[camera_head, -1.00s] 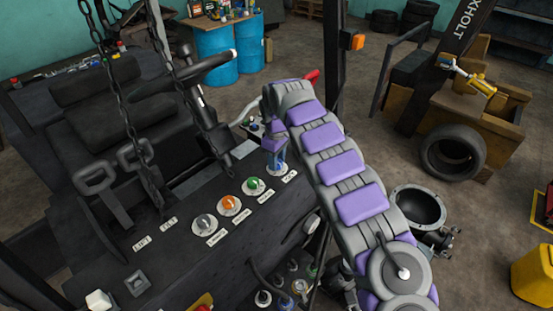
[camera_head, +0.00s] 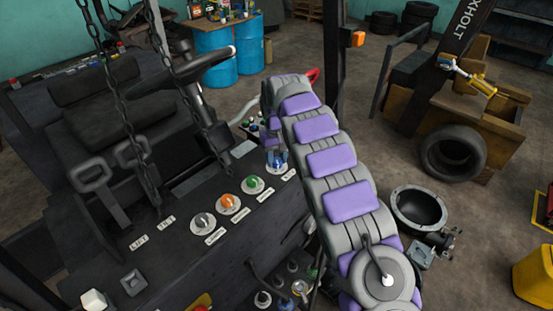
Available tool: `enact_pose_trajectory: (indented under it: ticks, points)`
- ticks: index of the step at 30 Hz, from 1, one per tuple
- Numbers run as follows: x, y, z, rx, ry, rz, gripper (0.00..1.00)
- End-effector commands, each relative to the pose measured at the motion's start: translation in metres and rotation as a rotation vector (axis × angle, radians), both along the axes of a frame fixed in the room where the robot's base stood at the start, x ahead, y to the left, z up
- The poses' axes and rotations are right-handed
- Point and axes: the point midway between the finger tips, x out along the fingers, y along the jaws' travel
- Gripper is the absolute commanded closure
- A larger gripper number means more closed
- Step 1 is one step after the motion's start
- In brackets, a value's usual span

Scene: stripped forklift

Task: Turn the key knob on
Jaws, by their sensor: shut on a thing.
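A row of round knobs on white discs runs along the black forklift panel: a grey knob (camera_head: 203,221), an orange knob (camera_head: 228,201), a green knob (camera_head: 253,183) and, at the far end, a blue knob (camera_head: 276,163). My gripper (camera_head: 276,154) reaches down from above onto the blue knob and is shut on it. My arm partly hides the fingers and the knob. The white labels beside the knobs are too small to read surely, so which one is marked as the key is unclear.
Two chains (camera_head: 124,95) hang over the panel and seat. Black lever handles (camera_head: 92,174) stand at left. A steering wheel (camera_head: 205,68) lies behind the knobs, a dark post (camera_head: 337,75) behind my arm. A round black housing (camera_head: 420,208) sits at right.

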Motion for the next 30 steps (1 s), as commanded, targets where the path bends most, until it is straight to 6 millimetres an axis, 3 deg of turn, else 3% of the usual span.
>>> enact_pose_trajectory:
  ticks: [15,30]
  points:
    - [0.0022,0.0006,0.0024,0.005,-0.009,-0.369,0.91]
    - [0.0027,-0.0002,0.0028,0.005,-0.01,-0.458,0.91]
